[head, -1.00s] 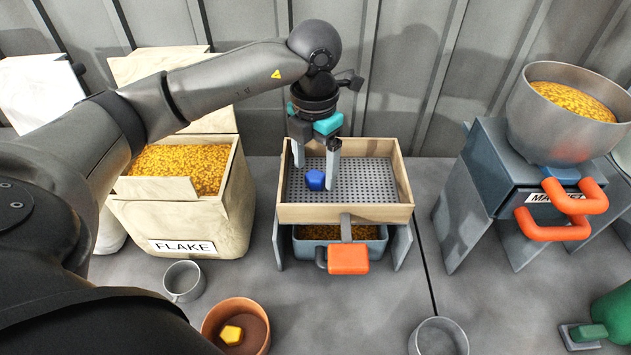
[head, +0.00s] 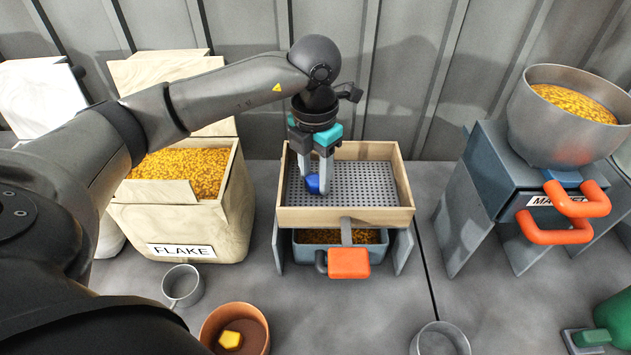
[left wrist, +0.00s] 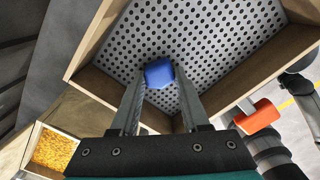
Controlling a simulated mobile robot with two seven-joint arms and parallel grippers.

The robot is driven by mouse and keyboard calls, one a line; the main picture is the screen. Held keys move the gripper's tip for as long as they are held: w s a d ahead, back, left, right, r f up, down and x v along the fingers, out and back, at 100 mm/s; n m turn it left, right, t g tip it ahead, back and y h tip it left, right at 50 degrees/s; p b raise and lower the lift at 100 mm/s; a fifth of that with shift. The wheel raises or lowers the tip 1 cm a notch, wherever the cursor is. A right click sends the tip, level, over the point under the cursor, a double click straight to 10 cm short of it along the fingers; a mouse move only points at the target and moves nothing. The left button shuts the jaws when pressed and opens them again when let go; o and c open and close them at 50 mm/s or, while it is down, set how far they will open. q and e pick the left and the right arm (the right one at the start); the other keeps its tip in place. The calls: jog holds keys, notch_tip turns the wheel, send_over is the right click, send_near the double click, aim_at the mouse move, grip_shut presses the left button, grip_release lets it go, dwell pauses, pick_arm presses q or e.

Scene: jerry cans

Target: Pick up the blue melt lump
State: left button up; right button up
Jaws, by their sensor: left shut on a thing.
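The blue melt lump (head: 313,184) is in the wooden-framed sieve (head: 345,216), low over its perforated metal floor. My left gripper (head: 314,186) reaches down into the sieve from above, with its two fingers closed on the lump. In the left wrist view the lump (left wrist: 159,73) sits between the fingertips (left wrist: 160,82). I cannot tell whether the lump still touches the sieve floor. My right gripper is in neither view.
A FLAKE bin (head: 181,225) stands left, a metal bowl (head: 565,120) right. A brown pot (head: 262,329) with a yellow lump and grey cups (head: 183,286) stand in front.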

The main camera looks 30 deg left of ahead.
pick_arm(q)
grip_shut()
jog(key=shift+r, duration=0.1)
